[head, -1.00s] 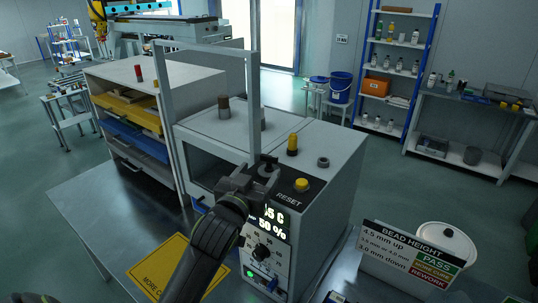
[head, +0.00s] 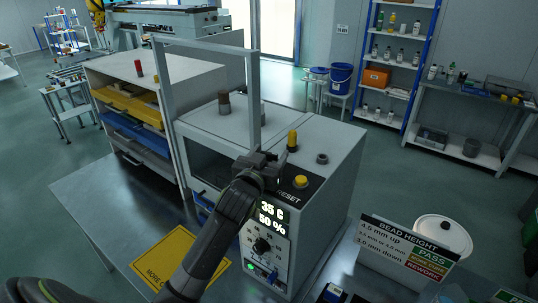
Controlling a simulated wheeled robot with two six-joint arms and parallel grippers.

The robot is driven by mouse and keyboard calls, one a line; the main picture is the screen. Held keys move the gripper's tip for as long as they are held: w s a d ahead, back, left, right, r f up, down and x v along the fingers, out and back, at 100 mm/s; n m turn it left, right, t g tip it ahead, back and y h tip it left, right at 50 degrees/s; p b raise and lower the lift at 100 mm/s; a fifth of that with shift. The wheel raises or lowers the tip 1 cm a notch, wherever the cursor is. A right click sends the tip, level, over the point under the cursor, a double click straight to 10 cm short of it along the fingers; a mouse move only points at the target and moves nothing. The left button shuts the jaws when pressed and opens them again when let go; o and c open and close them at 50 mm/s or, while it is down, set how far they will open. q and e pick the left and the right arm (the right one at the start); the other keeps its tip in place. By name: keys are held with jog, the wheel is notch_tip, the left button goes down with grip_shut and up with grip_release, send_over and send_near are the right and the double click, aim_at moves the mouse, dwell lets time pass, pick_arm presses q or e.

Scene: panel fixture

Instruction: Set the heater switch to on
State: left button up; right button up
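A grey box unit (head: 338,185) stands on the metal table. Its front panel has a lit display (head: 271,219) reading 35 C and 50 %, and a black round knob (head: 262,246) below it. Lower down are a small lit green element (head: 250,267) and a small switch-like part (head: 271,281); its label and position are too small to read. My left gripper (head: 268,163) is above the display, at the unit's top front edge, left of the yellow RESET button (head: 300,181). It appears to hold nothing, but its finger gap is unclear. My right gripper is not in view.
A grey upright frame (head: 253,100) rises behind my gripper. A yellow sign (head: 180,258) lies on the table (head: 100,205). A BEAD HEIGHT sign (head: 408,250) and a white tub (head: 442,234) stand to the right. A drawer cabinet (head: 150,70) is at the left.

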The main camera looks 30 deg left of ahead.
pick_arm(q)
jog(key=c, duration=0.8)
jog(key=shift+m+h, duration=0.4)
jog(key=shift+h, duration=0.5)
jog(key=shift+m+h, duration=1)
jog(key=shift+h, duration=0.3)
jog(key=shift+h+b, duration=0.3)
jog(key=o, duration=1)
jog(key=shift+c, duration=0.2)
jog(key=shift+s, duration=0.1)
